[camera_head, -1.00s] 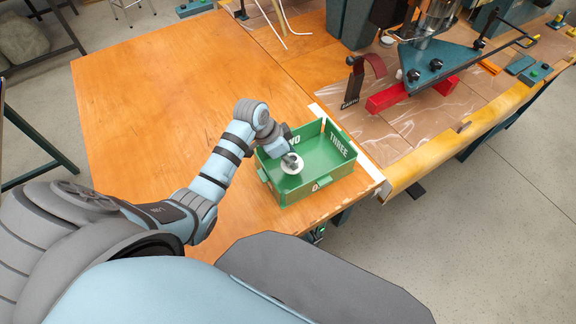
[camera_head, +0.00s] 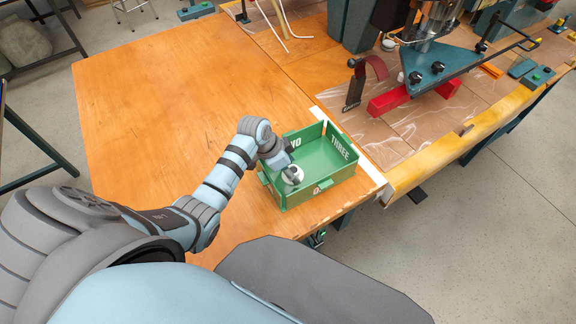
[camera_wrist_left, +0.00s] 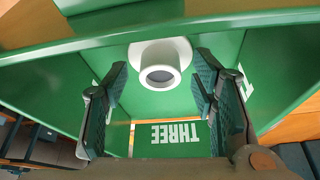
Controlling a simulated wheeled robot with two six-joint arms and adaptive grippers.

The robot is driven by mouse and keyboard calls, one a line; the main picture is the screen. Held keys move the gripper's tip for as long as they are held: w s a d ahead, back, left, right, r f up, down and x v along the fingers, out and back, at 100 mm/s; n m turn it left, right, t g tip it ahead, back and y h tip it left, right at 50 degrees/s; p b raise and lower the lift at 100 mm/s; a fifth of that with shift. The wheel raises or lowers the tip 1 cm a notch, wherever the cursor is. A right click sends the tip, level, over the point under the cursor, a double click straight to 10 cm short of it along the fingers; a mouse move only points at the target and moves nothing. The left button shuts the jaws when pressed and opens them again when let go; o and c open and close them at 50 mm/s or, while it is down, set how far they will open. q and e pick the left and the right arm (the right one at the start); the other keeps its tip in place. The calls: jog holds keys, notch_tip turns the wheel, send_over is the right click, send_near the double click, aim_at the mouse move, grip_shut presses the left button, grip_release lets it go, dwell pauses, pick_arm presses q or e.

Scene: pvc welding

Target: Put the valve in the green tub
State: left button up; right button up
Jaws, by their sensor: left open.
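The valve is a white round part with a wide flange and a short open tube (camera_wrist_left: 160,66); in the head view it shows as a small white piece (camera_head: 297,178) inside the green tub (camera_head: 325,184). My left gripper (camera_head: 289,171) reaches down into the tub from its left side, over the valve, and hides part of it. In the left wrist view my left gripper (camera_wrist_left: 162,82) is open, with a finger on each side of the valve and green wall around it. Gaps show between the fingers and the valve's tube. My right gripper is not in view.
The tub stands at the right front corner of the wooden table (camera_head: 170,90), which is otherwise largely bare. To the right is a bench with a blue-green machine (camera_head: 437,62), a red block (camera_head: 388,103) and a dark curved strip (camera_head: 356,88).

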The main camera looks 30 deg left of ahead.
pick_arm(q)
jog(key=p+v, duration=0.3)
jog(key=v, duration=0.9)
jog(key=shift+r, duration=0.2)
jog(key=shift+a, duration=0.1)
